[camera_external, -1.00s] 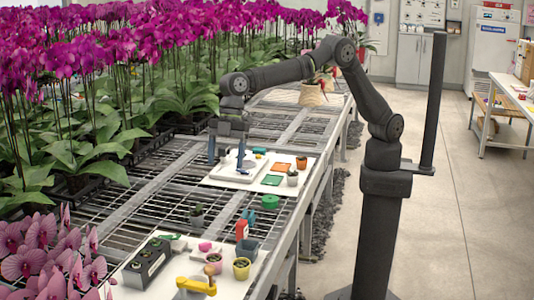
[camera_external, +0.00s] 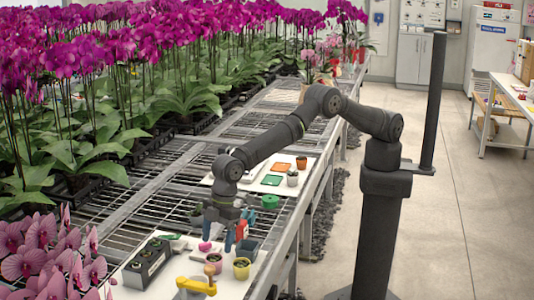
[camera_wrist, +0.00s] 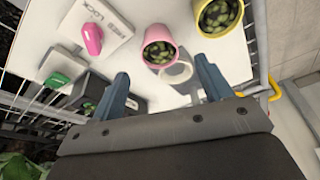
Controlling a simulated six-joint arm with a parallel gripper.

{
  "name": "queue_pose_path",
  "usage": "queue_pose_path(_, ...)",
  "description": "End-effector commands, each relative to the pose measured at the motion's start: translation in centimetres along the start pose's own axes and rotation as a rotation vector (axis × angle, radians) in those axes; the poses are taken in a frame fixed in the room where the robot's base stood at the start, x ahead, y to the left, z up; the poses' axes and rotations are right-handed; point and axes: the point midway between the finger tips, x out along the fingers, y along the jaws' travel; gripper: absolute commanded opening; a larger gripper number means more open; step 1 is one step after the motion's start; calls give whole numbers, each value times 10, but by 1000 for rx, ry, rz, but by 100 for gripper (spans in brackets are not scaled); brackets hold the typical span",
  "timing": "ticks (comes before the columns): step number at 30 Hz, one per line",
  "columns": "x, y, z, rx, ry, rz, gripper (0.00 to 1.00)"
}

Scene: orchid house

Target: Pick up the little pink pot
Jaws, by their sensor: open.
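The little pink pot (camera_external: 214,258) stands on the white board at the front of the bench, holding a small green plant. In the wrist view the pink pot (camera_wrist: 157,32) shows just beyond my fingertips, in the span between them. My gripper (camera_external: 218,243) is above and behind the pot, pointing down, with its fingers apart.
A yellow pot (camera_external: 242,269) stands right of the pink pot. A pink lump (camera_external: 205,246) lies on a white block left of it. A dark box (camera_external: 148,262), a blue-grey pot (camera_external: 247,249) and a yellow handled thing (camera_external: 197,286) are close by. The bench edge is to the right.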

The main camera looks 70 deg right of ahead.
Motion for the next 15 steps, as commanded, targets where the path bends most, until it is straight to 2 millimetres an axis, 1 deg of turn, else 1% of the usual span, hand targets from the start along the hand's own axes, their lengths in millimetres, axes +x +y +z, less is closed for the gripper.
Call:
queue_pose_path(1,9,0,0,0,0,0,72)
queue_pose_path(3,17,0,0,0,0,0,72)
queue_pose_path(11,34,0,1,0,-1,0,72)
queue_pose_path(15,55,1,3,0,-2,-1,72)
